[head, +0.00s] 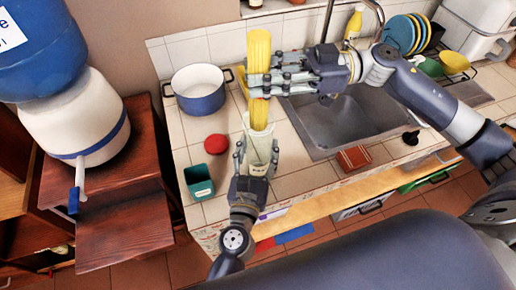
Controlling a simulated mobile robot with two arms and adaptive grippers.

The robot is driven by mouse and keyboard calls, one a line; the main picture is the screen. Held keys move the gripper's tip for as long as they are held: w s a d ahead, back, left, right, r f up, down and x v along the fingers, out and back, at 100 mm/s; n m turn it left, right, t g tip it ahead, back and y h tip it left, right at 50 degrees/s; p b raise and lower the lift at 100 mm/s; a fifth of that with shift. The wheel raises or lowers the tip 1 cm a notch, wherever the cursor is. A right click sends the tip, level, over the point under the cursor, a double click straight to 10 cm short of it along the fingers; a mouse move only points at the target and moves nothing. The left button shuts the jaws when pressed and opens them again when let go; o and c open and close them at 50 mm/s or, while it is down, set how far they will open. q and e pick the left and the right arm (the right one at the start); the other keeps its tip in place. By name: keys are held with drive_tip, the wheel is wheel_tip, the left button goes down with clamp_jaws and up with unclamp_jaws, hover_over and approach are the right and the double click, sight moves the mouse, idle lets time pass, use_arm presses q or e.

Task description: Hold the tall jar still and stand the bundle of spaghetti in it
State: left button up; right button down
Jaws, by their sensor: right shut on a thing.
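The tall jar (260,147) is pale and translucent and stands upright near the counter's front edge. My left gripper (257,160) has its fingers on either side of the jar's lower part; whether they press on it is not clear. My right gripper (268,84) is shut on the bundle of spaghetti (259,50), which is yellow and held upright above the jar. The bundle's lower end overlaps the jar's mouth and appears to be just inside the rim. The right fingers hide the bundle's middle.
A blue pot (200,101) with a white inside stands behind left. A red round thing (217,144) and a green square container (199,186) are left of the jar. The sink (340,125) lies right, with a brown-red block (353,159) at its front.

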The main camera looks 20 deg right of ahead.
sight(262, 112)
drive_tip(key=shift+f, duration=4.65)
drive_tip(key=c, duration=1.1)
unclamp_jaws()
wheel_tip(262, 112, up, 10)
use_arm(q)
drive_tip(key=o, duration=1.2)
drive_tip(key=v, duration=1.2)
